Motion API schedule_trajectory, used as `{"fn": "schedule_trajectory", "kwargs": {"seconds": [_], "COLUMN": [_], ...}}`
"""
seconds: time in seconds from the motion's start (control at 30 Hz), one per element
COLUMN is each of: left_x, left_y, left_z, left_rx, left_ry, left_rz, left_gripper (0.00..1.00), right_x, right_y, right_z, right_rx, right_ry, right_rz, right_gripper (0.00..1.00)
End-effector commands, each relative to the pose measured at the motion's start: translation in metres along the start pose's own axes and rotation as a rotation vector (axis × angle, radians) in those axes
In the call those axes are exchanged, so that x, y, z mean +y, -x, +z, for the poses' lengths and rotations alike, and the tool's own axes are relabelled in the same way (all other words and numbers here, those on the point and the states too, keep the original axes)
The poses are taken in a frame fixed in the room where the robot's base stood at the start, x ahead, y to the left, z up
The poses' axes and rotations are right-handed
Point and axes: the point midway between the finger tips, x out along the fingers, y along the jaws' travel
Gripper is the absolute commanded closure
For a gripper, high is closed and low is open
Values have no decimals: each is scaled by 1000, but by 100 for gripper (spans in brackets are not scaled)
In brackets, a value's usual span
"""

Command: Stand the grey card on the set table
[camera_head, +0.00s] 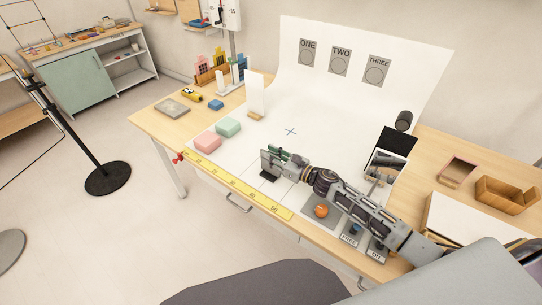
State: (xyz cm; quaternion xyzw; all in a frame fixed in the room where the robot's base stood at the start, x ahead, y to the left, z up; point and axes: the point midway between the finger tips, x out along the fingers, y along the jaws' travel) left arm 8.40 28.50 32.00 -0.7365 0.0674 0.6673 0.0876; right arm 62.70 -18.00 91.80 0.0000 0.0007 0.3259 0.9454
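The grey card (268,159) stands upright near the front edge of the white set table (318,112), with a dark foot (268,176) below it. I cannot tell whether the foot touches the surface. My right gripper (282,158) reaches in from the right and appears shut on the right side of the card. The card partly hides the fingers. My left gripper is not in view.
Pink (207,142) and green (228,127) blocks lie left of the card, with a white upright card (255,95) behind. A yellow ruler (237,187) runs along the front edge. An orange ball (321,211) sits near my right arm.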

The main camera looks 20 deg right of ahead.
Motion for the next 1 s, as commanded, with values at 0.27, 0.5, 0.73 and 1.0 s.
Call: {"fn": "schedule_trajectory", "kwargs": {"seconds": [0.27, 0.5, 0.73, 1.0], "left_x": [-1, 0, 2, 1], "left_y": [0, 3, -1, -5], "left_z": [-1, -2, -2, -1], "left_rx": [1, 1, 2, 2], "left_ry": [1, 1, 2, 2], "left_rz": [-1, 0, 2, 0], "left_gripper": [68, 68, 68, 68], "right_x": [0, 0, 0, 0], "right_y": [0, 1, 16, 37], "right_z": [0, 3, 1, 1], "right_rx": [0, 0, 1, 1], "right_ry": [0, 0, -1, 0], "right_rz": [0, 0, 0, -1], "right_gripper": [72, 72, 72, 72]}}
